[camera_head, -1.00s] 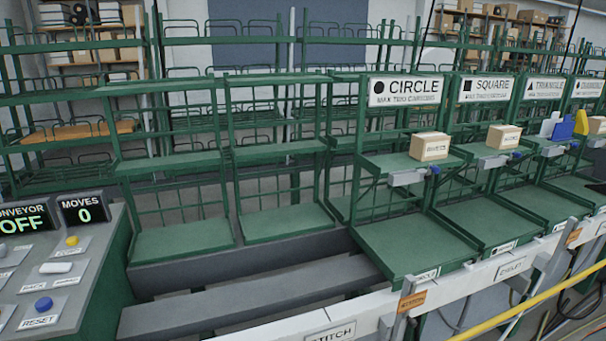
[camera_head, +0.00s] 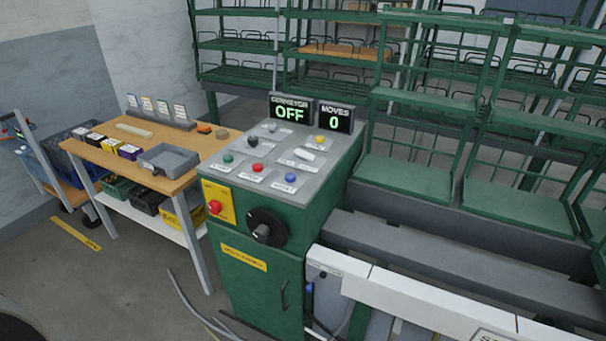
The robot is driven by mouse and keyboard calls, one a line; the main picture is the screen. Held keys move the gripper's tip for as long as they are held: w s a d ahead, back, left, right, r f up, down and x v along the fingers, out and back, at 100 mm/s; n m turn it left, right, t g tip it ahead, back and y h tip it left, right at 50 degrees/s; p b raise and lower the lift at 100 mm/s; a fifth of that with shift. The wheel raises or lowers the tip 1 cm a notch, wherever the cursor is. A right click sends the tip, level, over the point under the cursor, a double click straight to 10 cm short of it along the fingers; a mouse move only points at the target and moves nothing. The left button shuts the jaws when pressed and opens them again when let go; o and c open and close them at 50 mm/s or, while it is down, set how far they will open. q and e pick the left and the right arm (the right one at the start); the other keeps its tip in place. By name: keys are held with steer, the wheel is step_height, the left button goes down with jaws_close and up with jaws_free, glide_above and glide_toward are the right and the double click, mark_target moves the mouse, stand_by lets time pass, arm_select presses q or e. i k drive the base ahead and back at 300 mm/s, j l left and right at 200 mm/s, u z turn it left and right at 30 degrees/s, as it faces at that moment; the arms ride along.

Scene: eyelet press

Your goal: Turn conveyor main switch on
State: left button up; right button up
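The green control cabinet (camera_head: 229,262) stands near the middle of the head view. A large black rotary switch (camera_head: 267,228) sits on its front face, right of a red button (camera_head: 215,207) on a yellow plate. The conveyor display (camera_head: 290,110) on top reads OFF, and the moves display (camera_head: 335,118) reads 0. Neither of my grippers shows in the view.
A wooden workbench (camera_head: 190,180) with a grey tray (camera_head: 168,160) stands left of the cabinet. The conveyor (camera_head: 450,255) and green racks (camera_head: 410,175) stand to the right. Cables (camera_head: 190,300) lie on the floor before the cabinet. Open floor (camera_head: 110,285) lies at the front left.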

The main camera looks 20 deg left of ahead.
mark_target(214, 206)
steer(key=u, duration=1.2)
